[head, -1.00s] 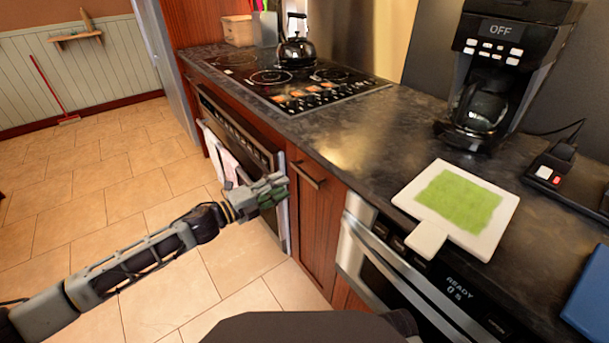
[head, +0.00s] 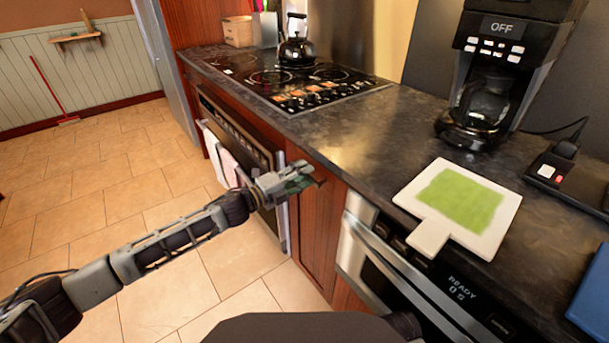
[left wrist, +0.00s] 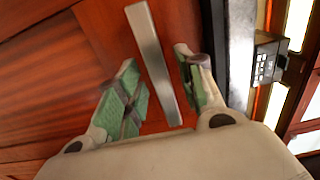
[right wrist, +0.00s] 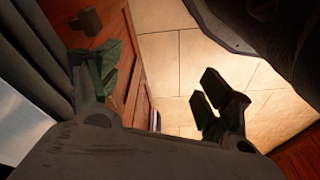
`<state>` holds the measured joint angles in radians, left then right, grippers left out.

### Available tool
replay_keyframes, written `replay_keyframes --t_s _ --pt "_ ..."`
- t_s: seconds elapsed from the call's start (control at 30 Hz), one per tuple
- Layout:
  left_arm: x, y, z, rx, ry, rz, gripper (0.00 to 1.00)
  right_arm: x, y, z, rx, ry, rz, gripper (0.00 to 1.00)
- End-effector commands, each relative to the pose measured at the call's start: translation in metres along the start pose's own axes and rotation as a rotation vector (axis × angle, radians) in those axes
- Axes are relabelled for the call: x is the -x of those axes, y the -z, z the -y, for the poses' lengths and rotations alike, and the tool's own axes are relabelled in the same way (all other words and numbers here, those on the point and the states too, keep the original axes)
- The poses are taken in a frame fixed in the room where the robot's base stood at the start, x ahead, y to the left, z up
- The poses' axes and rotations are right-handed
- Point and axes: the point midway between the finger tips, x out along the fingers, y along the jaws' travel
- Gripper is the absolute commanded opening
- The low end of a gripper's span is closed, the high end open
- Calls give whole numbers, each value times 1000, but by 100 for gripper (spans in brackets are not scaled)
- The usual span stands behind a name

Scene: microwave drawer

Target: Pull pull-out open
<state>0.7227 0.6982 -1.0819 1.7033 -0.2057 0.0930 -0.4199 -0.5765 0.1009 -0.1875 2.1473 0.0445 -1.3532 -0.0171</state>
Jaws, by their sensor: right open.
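The pull-out (head: 318,235) is a narrow reddish-brown wooden front under the counter; it looks closed. My left gripper (head: 304,178) is at its upper part and hides most of the handle in the head view. In the left wrist view the metal bar handle (left wrist: 152,60) runs between the two green-padded fingers of my left gripper (left wrist: 158,60). The fingers are apart, with a gap showing on each side of the bar. My right gripper (right wrist: 160,85) is open and empty in the right wrist view, beside wooden cabinetry and above the floor; it is not seen in the head view.
An oven with hanging towels (head: 226,160) is left of the pull-out, and a microwave drawer (head: 405,285) is right of it. The dark counter (head: 350,125) overhangs above, with a white-and-green board (head: 428,236) and a coffee maker (head: 490,100). The tiled floor (head: 150,200) in front is clear.

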Motion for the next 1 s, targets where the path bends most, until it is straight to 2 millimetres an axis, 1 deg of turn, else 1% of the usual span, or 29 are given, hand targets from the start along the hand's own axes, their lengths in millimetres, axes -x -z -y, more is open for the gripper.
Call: replay_keyframes --t_s 0.2,0.5,0.57,0.8,1.0 --pt "-9 0 0 0 0 -1 38 5 5 0 1 0 -15 79" --pt "-9 0 0 -1 0 0 38 4 4 0 1 1 -12 79" --pt "-9 0 0 -1 0 0 31 4 4 0 1 1 -12 79" --pt "-9 0 0 -1 0 0 0 3 4 0 2 0 -12 79" --pt "-9 0 0 -1 0 0 0 3 4 0 2 0 -12 79"
